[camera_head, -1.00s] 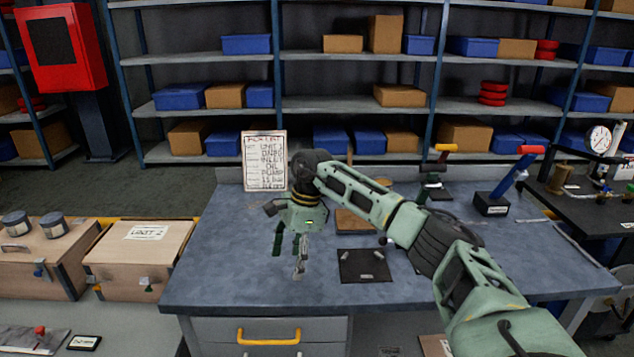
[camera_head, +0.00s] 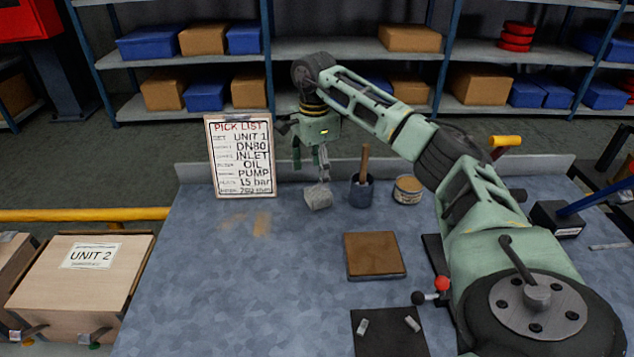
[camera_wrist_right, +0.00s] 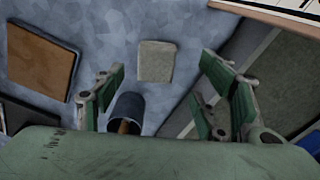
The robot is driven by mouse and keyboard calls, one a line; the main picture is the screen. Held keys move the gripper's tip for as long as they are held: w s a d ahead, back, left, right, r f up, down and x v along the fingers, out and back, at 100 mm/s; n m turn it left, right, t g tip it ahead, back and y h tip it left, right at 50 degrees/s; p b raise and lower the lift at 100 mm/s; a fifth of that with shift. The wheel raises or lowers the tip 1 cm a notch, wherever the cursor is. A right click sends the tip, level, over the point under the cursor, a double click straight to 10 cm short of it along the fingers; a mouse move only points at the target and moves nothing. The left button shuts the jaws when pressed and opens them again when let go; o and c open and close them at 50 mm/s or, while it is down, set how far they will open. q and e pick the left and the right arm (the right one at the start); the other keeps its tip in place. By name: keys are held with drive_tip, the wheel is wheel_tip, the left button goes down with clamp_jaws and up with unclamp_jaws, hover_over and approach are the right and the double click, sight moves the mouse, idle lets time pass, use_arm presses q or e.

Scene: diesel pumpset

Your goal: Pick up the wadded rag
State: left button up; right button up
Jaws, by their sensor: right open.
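The wadded rag (camera_head: 318,198) is a small pale grey lump on the blue-grey bench, near its back edge and right of the pick list sign. It also shows in the right wrist view as a pale squarish shape (camera_wrist_right: 156,62). My right gripper (camera_head: 311,166) points down just above the rag in the head view. In the right wrist view its green-padded fingers (camera_wrist_right: 163,88) are spread apart with nothing held, and the rag lies ahead between them. Whether a finger touches the rag cannot be told. My left gripper is not in view.
A dark blue cup (camera_head: 361,193) with a wooden handle in it stands close right of the rag, beside a tin (camera_head: 407,190). The pick list sign (camera_head: 241,160) stands to the left. A brown square pad (camera_head: 374,256) lies in front. The bench's front left is clear.

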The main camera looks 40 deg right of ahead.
sight(316, 192)
drive_tip(key=shift+f, duration=0.5)
drive_tip(key=f, duration=0.3)
drive_tip(key=f+p, duration=0.1)
drive_tip(key=f, duration=0.1)
drive_tip(key=shift+s+a+f, duration=0.15)
drive_tip(key=shift+s+f, duration=0.05)
drive_tip(key=shift+s, duration=0.1)
drive_tip(key=shift+f, duration=0.5)
drive_tip(key=c, duration=1.2)
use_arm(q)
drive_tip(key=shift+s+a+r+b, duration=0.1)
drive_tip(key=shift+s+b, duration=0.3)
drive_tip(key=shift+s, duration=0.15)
use_arm(e)
wheel_tip(316, 192, up, 10)
drive_tip(key=shift+r, duration=0.1)
drive_tip(key=shift+c, duration=0.2)
